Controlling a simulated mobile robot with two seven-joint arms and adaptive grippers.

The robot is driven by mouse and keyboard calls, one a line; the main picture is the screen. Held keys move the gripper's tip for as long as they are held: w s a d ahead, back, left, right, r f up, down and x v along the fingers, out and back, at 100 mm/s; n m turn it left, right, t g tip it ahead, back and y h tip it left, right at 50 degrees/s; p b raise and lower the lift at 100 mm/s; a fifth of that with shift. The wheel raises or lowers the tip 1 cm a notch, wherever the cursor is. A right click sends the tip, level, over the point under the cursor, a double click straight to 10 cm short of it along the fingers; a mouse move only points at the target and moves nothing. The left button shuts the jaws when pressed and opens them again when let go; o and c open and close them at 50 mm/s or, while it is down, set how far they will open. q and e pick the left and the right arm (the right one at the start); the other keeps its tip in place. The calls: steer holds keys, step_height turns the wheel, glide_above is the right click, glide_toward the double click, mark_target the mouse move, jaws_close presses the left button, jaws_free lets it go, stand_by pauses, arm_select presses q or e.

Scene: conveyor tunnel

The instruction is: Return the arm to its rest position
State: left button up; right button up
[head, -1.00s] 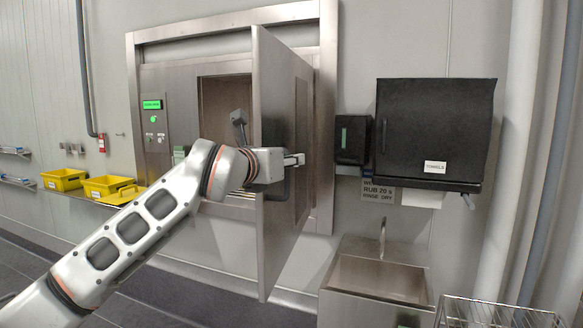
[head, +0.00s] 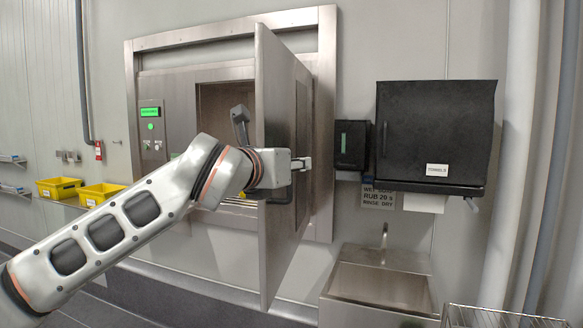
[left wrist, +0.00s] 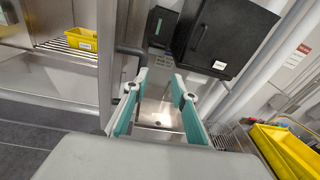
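My left arm reaches in from the left in the head view. Its left gripper (head: 300,163) is in front of the steel hatch door (head: 276,100), which stands swung open. In the left wrist view the two teal-padded fingers of the gripper (left wrist: 156,98) are spread apart with nothing between them. The door (left wrist: 105,60) and its dark handle (left wrist: 130,52) are just left of the fingers; I cannot tell whether the left finger touches the handle. My right gripper is not in view.
A control panel (head: 152,125) with a green display is left of the hatch opening. A steel sink (head: 378,285), a black towel dispenser (head: 435,130) and a wire rack (head: 505,318) are at the right. Yellow bins (head: 60,187) stand at the left. A yellow bin (left wrist: 80,40) is inside the hatch.

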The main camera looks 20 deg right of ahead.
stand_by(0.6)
arm_select(q)
steer(key=s+f+n+g+h+p, duration=0.2)
steer(key=s+f+n+g+h, duration=0.45)
steer(key=f, duration=0.95)
steer(key=s+a+f+n+t+y+p, duration=0.15)
steer(key=a+f+n+t+y, duration=0.4)
steer(key=a+f+n, duration=0.7)
steer(key=s+a+f+n+t+y, duration=0.2)
steer(key=a+f+n+t+y, duration=0.35)
steer(key=a+f+n, duration=0.7)
steer(key=s+a+f+n+g+y, duration=0.1)
steer(key=s+a+f+n+g, duration=0.1)
steer(key=s+a+f, duration=0.3)
steer(key=s+a+f+n+g+y, duration=0.2)
steer(key=s+a+f, duration=0.4)
steer(key=s+f, duration=0.5)
steer(key=s+a+f+n+g+y+p, duration=0.1)
steer(key=s+a+f+n, duration=0.3)
steer(key=s+f, duration=0.4)
steer(key=shift+a+f+g, duration=0.45)
steer(key=shift+a+f, duration=0.3)
steer(key=shift+f, duration=0.1)
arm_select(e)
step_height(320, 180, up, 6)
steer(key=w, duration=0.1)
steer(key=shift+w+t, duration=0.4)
